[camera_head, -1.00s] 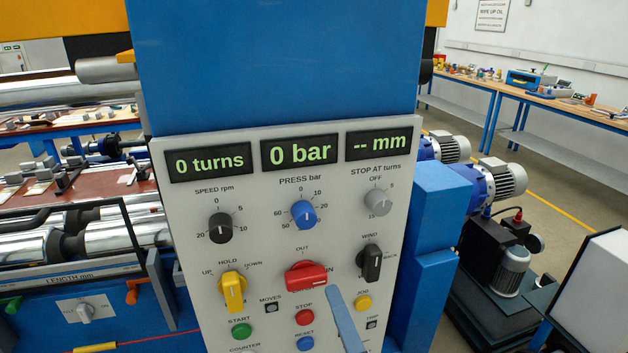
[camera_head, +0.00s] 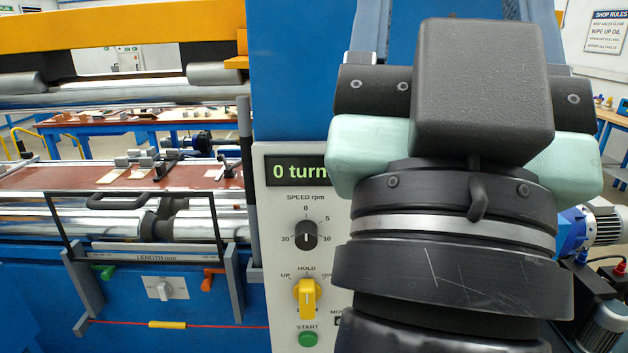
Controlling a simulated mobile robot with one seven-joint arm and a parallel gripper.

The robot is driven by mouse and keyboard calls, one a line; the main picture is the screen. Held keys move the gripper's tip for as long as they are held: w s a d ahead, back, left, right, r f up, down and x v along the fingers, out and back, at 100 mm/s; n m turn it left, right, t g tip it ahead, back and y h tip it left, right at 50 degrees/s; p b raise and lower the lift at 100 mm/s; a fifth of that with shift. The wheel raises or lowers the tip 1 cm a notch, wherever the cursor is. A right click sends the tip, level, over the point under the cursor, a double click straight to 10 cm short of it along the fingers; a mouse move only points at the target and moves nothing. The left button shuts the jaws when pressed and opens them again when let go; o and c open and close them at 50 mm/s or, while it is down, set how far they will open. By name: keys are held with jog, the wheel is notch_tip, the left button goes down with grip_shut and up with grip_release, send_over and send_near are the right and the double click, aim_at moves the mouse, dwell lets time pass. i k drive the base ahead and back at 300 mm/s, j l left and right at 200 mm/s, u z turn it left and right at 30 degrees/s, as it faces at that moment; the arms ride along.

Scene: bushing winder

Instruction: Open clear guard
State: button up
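The clear guard (camera_head: 66,232) is at the left, a see-through panel with thin dark side bars. It stands in front of the shiny rollers, above the LENGTH mm strip. A black bar handle (camera_head: 118,203) shows near its top edge. My gripper (camera_head: 480,95) is at the right, large and close to the camera, seen from behind with my dark wrist below it. It is well to the right of the guard and apart from it. Its fingertips are hidden, so I cannot see whether it is open or holds anything.
The control panel (camera_head: 262,225) is partly covered by my arm; its speed knob (camera_head: 306,235), yellow lever (camera_head: 307,297) and green START button (camera_head: 309,339) show. Grey brackets (camera_head: 235,285) flank the guard. A red cord with a yellow piece (camera_head: 167,325) runs below. An orange beam (camera_head: 110,32) spans above.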

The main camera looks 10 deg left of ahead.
aim_at(96, 202)
jog(key=i+j+u, duration=0.1)
jog(key=j, duration=0.35)
jog(key=i+j, duration=0.25)
jog(key=j, duration=0.2)
jog(key=i+j+u, duration=0.15)
jog(key=j, duration=0.35)
jog(key=i+j+u, duration=0.1)
jog(key=i+j, duration=0.15)
jog(key=j, duration=0.15)
jog(key=i+j, duration=0.25)
jog(key=j, duration=0.2)
jog(key=i+j+u, duration=0.15)
jog(key=j, duration=0.25)
jog(key=i, duration=0.05)
